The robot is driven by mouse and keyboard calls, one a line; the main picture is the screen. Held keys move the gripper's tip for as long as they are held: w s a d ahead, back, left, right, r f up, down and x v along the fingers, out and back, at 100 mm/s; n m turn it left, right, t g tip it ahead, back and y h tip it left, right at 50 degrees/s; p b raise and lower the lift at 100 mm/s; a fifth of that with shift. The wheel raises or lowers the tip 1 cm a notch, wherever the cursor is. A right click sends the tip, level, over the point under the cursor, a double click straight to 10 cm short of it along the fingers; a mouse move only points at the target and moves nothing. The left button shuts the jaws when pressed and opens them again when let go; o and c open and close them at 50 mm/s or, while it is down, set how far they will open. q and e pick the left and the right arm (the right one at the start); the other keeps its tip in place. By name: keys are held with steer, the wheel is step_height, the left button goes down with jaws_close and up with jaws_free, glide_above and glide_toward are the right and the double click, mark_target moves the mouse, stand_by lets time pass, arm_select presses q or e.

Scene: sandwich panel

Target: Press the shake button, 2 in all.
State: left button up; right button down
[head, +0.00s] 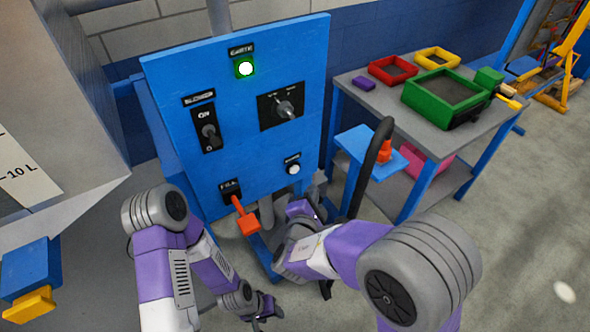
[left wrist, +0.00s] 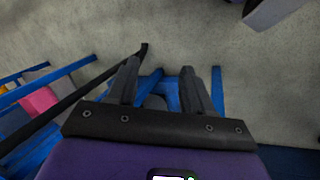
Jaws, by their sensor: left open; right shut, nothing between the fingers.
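The blue panel (head: 225,120) stands upright in front of me. A round white button (head: 293,168) with a small label above it, too small to read surely, is at its lower right; it looks like the shake button. My right gripper (head: 308,205) is just below this button, partly hidden by its own arm, shut and empty; I see no contact with the button. My left gripper (head: 264,314) hangs low over the floor, left of the right arm and well below the panel. It is open and empty in the left wrist view (left wrist: 160,85).
The panel also bears a lit green lamp (head: 245,68), a blower switch (head: 209,135), a selector knob (head: 285,107) and a red-orange lever (head: 246,218). A black hose (head: 374,165) rises close right of the panel. A grey table (head: 398,110) with coloured trays stands at right.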

arm_select(q)
jaws_close()
stand_by(1.4)
